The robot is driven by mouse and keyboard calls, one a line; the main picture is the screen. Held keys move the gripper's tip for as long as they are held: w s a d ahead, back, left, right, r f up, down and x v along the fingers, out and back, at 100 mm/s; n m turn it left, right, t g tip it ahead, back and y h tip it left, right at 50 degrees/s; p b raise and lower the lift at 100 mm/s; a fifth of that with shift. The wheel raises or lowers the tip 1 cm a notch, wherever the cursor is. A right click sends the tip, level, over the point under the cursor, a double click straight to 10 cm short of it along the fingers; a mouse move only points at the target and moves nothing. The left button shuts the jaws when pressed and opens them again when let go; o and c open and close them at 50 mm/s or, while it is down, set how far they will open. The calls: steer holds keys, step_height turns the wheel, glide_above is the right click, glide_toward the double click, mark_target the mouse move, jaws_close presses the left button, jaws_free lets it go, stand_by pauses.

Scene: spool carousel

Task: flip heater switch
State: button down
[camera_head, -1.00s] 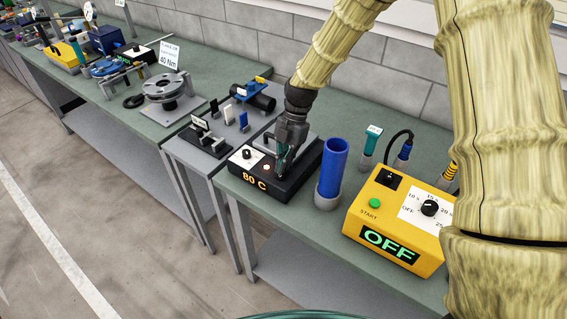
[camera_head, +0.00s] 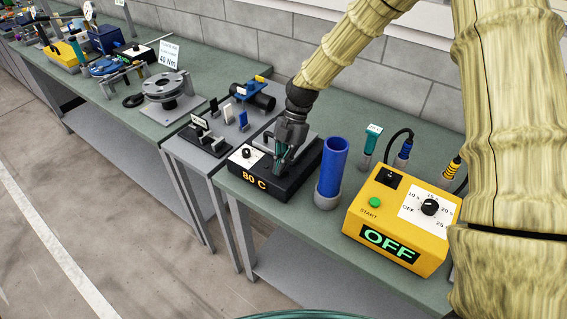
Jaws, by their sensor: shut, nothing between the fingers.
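The heater (camera_head: 266,187) is a low black box with a lit "80 C" display on its front, standing on the green bench. A white dial plate with a black knob (camera_head: 247,153) sits on its top left. My gripper (camera_head: 280,172) points down at the top of the heater, just right of the dial plate. Its fingers are shut with nothing between them. The fingers cover the part of the heater top where a switch could be, so I cannot see the switch or tell whether they touch it.
A blue cylinder (camera_head: 332,168) stands close right of the heater. A yellow box (camera_head: 395,220) reading "OFF" with a green START button (camera_head: 375,202) is farther right. A block wall runs behind.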

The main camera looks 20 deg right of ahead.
steer(key=shift+s+a, duration=0.1)
steer(key=shift+a, duration=0.05)
steer(key=shift+r, duration=0.1)
steer(key=p+v, duration=0.2)
steer(key=v, duration=0.2)
steer(key=shift+a+r, duration=0.1)
steer(key=shift+r, duration=0.05)
steer(key=shift+d, duration=0.25)
steer(key=w+d+f+b+v, duration=0.1)
steer(key=b+v, duration=0.3)
steer(key=v, duration=0.5)
steer(key=shift+w+d+r, duration=0.2)
steer(key=shift+w+d, duration=0.05)
